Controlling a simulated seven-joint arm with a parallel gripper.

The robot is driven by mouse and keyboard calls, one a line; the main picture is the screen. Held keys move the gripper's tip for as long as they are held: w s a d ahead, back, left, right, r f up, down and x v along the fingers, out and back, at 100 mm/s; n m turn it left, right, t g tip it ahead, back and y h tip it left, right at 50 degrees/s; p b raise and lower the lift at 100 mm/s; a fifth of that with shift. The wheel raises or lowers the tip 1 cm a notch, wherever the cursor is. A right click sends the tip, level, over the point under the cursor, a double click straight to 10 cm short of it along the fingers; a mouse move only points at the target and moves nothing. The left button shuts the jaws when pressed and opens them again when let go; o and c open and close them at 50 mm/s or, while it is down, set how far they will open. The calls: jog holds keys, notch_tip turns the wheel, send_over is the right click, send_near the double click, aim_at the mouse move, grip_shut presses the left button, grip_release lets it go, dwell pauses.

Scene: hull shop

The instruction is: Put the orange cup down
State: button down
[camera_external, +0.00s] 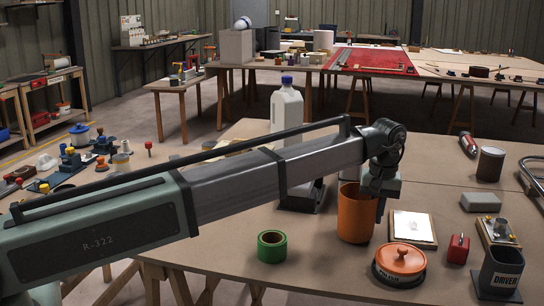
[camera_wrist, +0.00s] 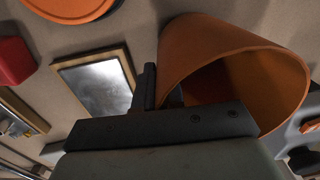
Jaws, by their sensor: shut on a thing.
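The orange cup (camera_external: 355,216) stands upright in the external view, over the near table between a green tape roll and a framed plate. It also shows in the wrist view (camera_wrist: 208,48), large, with its open mouth facing the lower right. My gripper (camera_external: 377,203) is at the cup's right side, near the rim, and is shut on the cup's wall. In the wrist view one dark finger of my gripper (camera_wrist: 160,88) lies along the outside of the cup; the other is mostly hidden. I cannot tell whether the cup's base touches the table.
The green tape roll (camera_external: 272,246) is to the cup's left. The framed plate (camera_external: 413,228) and an orange-lidded round container (camera_external: 399,264) are close on its right. A white jug (camera_external: 286,112) stands behind. Some bare table (camera_external: 325,262) lies in front of the cup.

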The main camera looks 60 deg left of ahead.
jog(key=shift+f, duration=0.3)
jog(key=shift+f, duration=0.1)
jog(key=c, duration=1.3)
grip_release()
jog(key=shift+o, duration=0.2)
notch_tip(320, 180, up, 12)
jog(key=shift+w+d, duration=0.15)
